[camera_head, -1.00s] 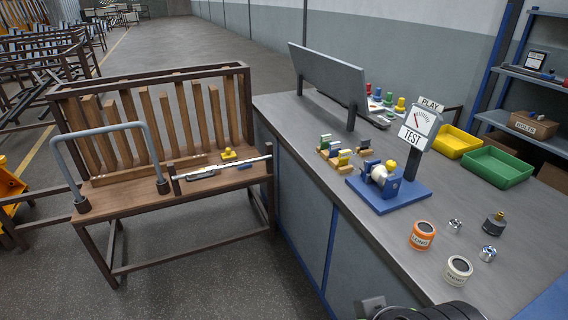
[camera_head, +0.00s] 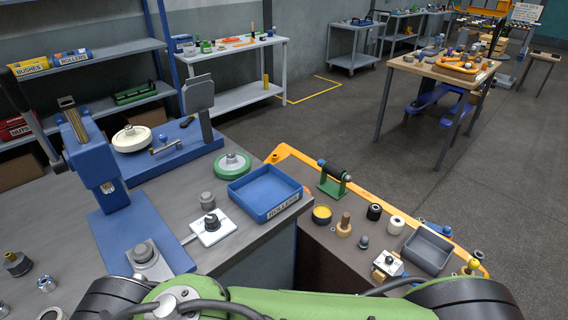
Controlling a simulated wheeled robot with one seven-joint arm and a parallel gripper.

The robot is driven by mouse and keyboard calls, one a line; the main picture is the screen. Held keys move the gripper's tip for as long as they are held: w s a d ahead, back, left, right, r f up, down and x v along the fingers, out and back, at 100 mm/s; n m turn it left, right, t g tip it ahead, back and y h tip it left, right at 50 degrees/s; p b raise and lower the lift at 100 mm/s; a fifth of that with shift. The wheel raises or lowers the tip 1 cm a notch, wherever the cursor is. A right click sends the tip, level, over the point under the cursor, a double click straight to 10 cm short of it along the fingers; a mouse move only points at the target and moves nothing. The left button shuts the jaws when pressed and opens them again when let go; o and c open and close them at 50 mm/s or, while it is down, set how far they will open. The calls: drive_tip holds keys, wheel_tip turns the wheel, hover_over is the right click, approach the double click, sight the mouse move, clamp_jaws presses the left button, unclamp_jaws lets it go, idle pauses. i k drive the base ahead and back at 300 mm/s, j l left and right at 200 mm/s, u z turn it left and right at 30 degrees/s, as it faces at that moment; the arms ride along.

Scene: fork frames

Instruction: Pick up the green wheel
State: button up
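The green wheel (camera_head: 232,165) lies flat on the grey bench. It has a green rim and a pale face with a small hub in the middle. It sits just behind the blue tray labelled ROLLERS (camera_head: 267,194) and right of a blue base plate. My green and black arm links cross the bottom of the view. My gripper is not in view, so its state is hidden.
A cream wheel (camera_head: 131,138) sits on the blue base plate, left of the green wheel. A blue press (camera_head: 92,155) stands at left. A white plate with a dark knob (camera_head: 213,228) lies in front. An orange-edged side table (camera_head: 340,258) holds small parts.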

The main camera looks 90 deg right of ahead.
sight(225, 168)
drive_tip(key=k+z, duration=0.1)
drive_tip(key=z, duration=2.3)
drive_tip(key=i+l+u, duration=0.1)
drive_tip(key=u, duration=0.3)
drive_tip(key=i+l+u, duration=0.2)
drive_tip(key=u, duration=0.2)
drive_tip(key=i+l+u, duration=0.1)
drive_tip(key=u, duration=0.3)
drive_tip(key=l+u, duration=0.35)
drive_tip(key=i+j, duration=0.05)
